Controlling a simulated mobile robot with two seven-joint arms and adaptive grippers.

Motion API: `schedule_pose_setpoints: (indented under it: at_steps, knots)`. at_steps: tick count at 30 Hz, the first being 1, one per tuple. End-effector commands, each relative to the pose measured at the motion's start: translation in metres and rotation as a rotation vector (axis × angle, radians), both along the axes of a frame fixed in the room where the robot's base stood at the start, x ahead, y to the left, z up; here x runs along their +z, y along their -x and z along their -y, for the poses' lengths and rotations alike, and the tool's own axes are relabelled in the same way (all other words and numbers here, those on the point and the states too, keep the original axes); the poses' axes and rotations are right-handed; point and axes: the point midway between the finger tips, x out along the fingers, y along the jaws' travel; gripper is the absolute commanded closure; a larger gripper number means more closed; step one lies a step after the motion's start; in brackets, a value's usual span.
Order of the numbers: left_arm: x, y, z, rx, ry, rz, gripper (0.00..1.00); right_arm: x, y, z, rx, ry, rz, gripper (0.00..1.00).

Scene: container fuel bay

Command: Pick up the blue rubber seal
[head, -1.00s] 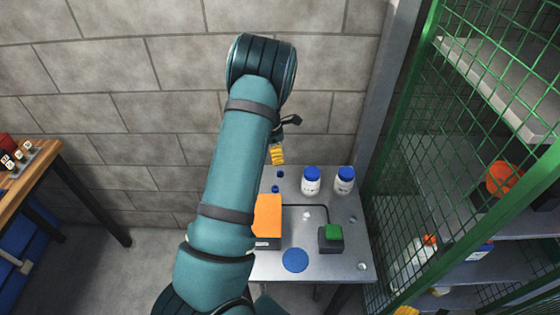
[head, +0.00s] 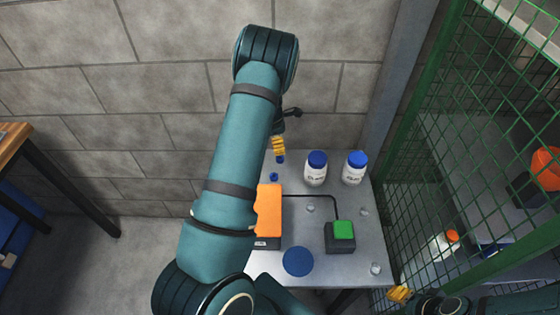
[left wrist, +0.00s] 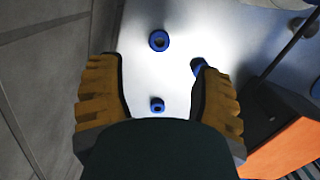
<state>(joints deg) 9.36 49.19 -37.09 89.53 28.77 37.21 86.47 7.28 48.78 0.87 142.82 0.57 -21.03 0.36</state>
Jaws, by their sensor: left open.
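Several small blue parts lie on the grey table below my left gripper. In the left wrist view the largest is a blue ring with a hole (left wrist: 159,40), beyond the fingertips. A smaller blue part with a dark centre (left wrist: 157,104) shows between the fingers. Another blue part (left wrist: 198,67) is partly hidden by the right-hand finger. I cannot tell for sure which is the rubber seal. In the head view two blue parts (head: 273,177) show near the table's back left. My left gripper (left wrist: 155,72) is open and empty above them; its yellow finger (head: 278,146) shows in the head view. My right gripper (head: 400,293) is at the bottom right.
The table (head: 355,270) carries an orange box (head: 269,213), a black block with a green top (head: 341,236), a blue disc (head: 298,261) and two blue-capped white bottles (head: 316,168) (head: 354,168). A green mesh cage (head: 430,150) stands right; a block wall (head: 170,100) is behind.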

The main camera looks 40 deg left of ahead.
Motion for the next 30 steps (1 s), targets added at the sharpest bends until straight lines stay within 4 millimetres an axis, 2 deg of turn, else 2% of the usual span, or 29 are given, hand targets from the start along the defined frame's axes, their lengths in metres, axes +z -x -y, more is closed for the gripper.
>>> schedule_pose_setpoints:
  at_steps: [1,3,13,21,30]
  knots:
    - [-0.011,0.0,0.0,0.0,0.001,-0.002,0.34,-0.002,0.001,0.0,0.002,0.0,-0.002,0.53]
    - [-0.02,-0.002,0.001,-0.001,0.001,-0.001,0.34,-0.004,0.001,0.0,0.002,0.0,-0.002,0.53]
    - [-0.04,-0.003,0.003,0.001,0.001,-0.001,0.34,-0.006,0.002,0.0,0.004,-0.001,-0.005,0.53]
    - [-0.077,-0.006,0.005,0.001,0.0,-0.001,0.34,-0.013,0.004,-0.001,0.008,-0.003,-0.009,0.53]
    - [-0.082,-0.007,0.006,0.0,0.0,0.001,0.33,-0.013,0.004,-0.001,0.008,-0.003,-0.009,0.53]
